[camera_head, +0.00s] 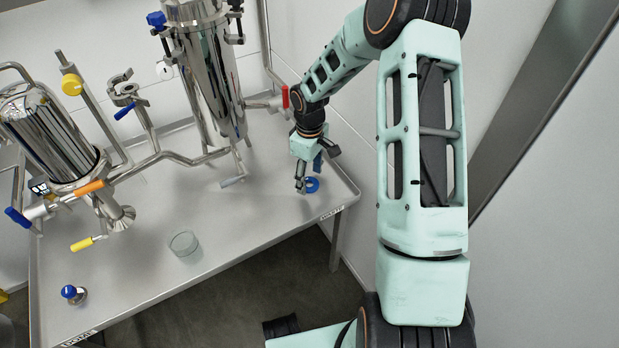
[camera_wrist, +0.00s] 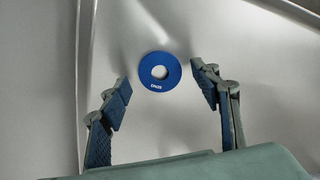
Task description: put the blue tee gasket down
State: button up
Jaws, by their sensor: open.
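The blue tee gasket (camera_head: 312,185) is a flat blue ring lying on the steel table (camera_head: 235,240) near its right end. In the wrist view the gasket (camera_wrist: 159,83) lies flat, with white lettering on its lower rim. My gripper (camera_head: 316,178) is over it in the head view, pointing down. In the wrist view my gripper (camera_wrist: 162,85) is open, with one finger on each side of the gasket. Gaps show between both fingers and the ring, so it appears apart from them.
A clear glass dish (camera_head: 184,244) stands at the table's middle front. A blue-topped fitting (camera_head: 74,293) is at the front left. Steel tanks (camera_head: 208,70) and pipes with coloured valve handles stand behind. The table's raised right edge (camera_head: 345,185) is close to my gripper.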

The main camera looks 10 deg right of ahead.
aim_at(309, 184)
notch_tip(309, 184, up, 11)
jog(key=p, duration=0.2)
jog(key=shift+p, duration=0.3)
